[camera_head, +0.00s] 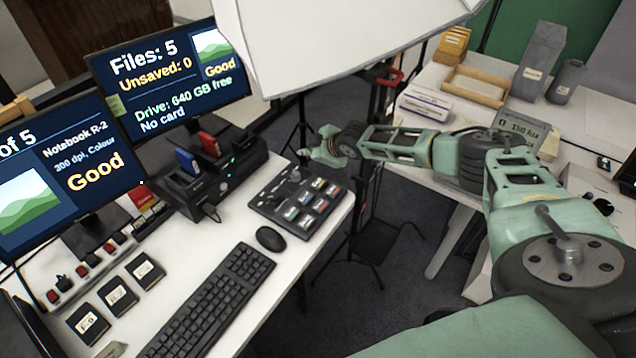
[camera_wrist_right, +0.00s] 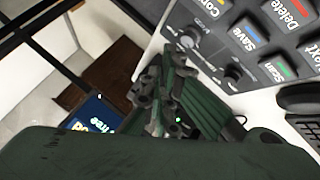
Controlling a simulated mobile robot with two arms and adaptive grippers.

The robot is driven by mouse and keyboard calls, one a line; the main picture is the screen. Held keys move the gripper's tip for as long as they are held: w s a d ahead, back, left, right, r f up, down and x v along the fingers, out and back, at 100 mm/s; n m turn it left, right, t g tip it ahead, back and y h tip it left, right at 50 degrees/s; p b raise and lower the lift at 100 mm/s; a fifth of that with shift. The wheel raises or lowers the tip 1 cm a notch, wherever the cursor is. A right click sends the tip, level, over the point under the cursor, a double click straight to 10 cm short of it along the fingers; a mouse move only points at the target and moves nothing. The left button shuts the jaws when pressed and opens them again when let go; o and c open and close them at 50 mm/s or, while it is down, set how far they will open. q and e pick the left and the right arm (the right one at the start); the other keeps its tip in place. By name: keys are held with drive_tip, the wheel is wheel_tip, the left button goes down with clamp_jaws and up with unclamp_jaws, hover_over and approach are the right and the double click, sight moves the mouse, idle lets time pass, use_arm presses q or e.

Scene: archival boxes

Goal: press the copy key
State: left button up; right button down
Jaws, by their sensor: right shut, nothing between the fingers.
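A dark key panel (camera_head: 300,196) with several coloured keys lies on the white desk, right of the docks. In the right wrist view, its keys (camera_wrist_right: 245,35) include Save, Delete, Scan and one cut off at the top edge, beginning "Co" (camera_wrist_right: 212,6). That may be the copy key; its full label is out of frame. My right gripper (camera_head: 312,150) is shut and empty, near the panel's back edge. In the right wrist view its fingers (camera_wrist_right: 180,60) appear beside the knobs, away from the keys. Contact cannot be told. My left gripper is not in view.
Two monitors (camera_head: 170,75) stand at the back left; one reads "Unsaved: 0" and "No card". Docks (camera_head: 235,158) holding blue and red drives are left of the panel. A mouse (camera_head: 270,239) and keyboard (camera_head: 210,305) are in front. A white hood (camera_head: 340,40) hangs above.

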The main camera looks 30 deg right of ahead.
drive_tip(key=shift+d, duration=0.1)
idle(0.3)
drive_tip(key=b, duration=0.7)
hover_over(313, 185)
wheel_tip(313, 185, down, 8)
drive_tip(key=shift+w+d+r, duration=0.1)
drive_tip(key=shift+w, duration=0.05)
drive_tip(key=shift+f, duration=0.5)
idle(0.5)
drive_tip(key=shift+f+b, duration=0.4)
drive_tip(key=shift+b, duration=0.25)
drive_tip(key=shift+f+b, duration=0.55)
drive_tip(key=shift+b, duration=0.05)
idle(0.3)
drive_tip(key=shift+r, duration=0.1)
idle(0.3)
drive_tip(key=shift+r+p, duration=0.7)
drive_tip(key=shift+r, duration=0.1)
